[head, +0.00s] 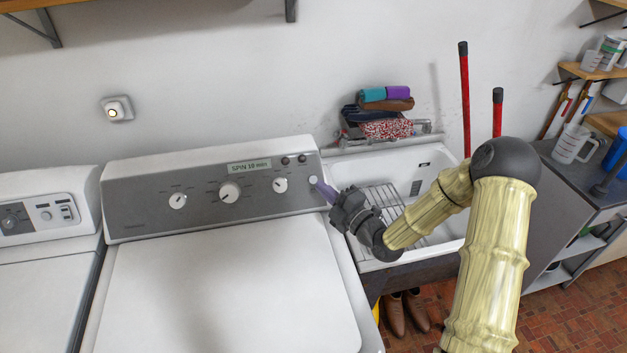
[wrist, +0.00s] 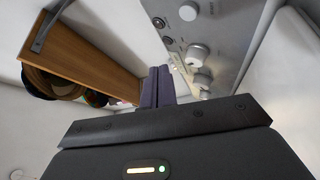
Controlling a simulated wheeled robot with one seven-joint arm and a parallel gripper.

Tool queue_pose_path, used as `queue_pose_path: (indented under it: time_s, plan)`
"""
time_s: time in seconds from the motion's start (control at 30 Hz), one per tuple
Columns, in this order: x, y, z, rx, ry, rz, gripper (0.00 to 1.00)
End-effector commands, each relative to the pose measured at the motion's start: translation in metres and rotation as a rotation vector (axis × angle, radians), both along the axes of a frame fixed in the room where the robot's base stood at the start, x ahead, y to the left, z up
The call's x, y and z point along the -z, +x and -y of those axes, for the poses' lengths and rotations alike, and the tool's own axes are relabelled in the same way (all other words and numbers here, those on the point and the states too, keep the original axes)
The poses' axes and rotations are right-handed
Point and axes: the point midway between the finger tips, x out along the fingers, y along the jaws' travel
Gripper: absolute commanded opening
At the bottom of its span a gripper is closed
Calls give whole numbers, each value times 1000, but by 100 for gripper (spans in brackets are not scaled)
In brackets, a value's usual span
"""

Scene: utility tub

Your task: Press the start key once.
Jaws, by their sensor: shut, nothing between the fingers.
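The washer's grey control panel (head: 140,212) has a display (head: 249,166) reading what looks like "SPIN 18 min". Two dark round keys (head: 294,159) sit right of the display; dark round keys also show in the wrist view (wrist: 188,12). A small pale round piece (head: 313,180) lies at the panel's right end, beside my fingertips. The labels are too small to tell which is the start key. My gripper (head: 319,184) is shut and empty, its purple fingers together at the panel's right end. Its fingers also show in the wrist view (wrist: 158,72). I cannot tell whether they touch the panel.
Several white knobs (head: 230,192) stick out from the panel. A white sink (head: 440,233) with a wire rack lies right of the washer, under my arm. A second machine (head: 45,215) stands at the left. A wooden shelf (wrist: 95,57) shows beyond my fingers. The washer's lid is clear.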

Motion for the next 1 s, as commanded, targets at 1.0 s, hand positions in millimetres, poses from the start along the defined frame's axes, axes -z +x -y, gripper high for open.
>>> queue_pose_path:
  time_s: [1.0]
  plan:
    - [33, 54, -16, 0, 0, -1, 0]
